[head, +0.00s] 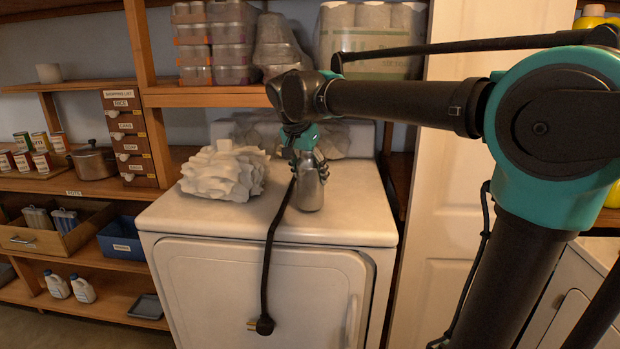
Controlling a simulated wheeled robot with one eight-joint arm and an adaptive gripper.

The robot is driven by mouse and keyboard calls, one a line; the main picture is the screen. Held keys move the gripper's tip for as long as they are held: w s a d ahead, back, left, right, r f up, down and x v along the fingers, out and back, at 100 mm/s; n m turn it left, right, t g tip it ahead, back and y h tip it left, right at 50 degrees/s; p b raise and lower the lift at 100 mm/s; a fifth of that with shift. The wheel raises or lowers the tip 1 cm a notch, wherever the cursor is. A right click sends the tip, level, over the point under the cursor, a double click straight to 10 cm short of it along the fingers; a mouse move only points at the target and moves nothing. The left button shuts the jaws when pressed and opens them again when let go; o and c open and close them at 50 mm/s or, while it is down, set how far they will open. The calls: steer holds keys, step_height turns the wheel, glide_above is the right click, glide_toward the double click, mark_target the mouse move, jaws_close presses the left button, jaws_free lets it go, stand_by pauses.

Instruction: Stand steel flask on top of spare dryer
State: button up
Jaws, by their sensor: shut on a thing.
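The steel flask (309,190) is a small silvery bottle. It is upright over the front right part of the white dryer's top, and its base appears to be at the top surface. I cannot tell whether it rests there or is slightly above. My gripper (308,165) is around the upper part of the flask and shut on it. The spare dryer (345,218) is a white box-shaped machine with a closed front door. The flask's neck is mostly hidden by my gripper.
A crumpled white bundle (224,171) sits on the dryer's top left of the flask. A dark cord-like piece (271,235) hangs in front of the dryer. Wooden shelves (85,187) stand on the left, and packed goods (215,45) fill the shelf above. The dryer's right top is clear.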

mark_target(305, 157)
steer(key=shift+f, duration=0.7)
steer(key=o, duration=1.6)
steer(key=shift+f, duration=0.1)
steer(key=shift+c, duration=0.2)
steer(key=v, duration=1.2)
steer(key=shift+d, duration=0.1)
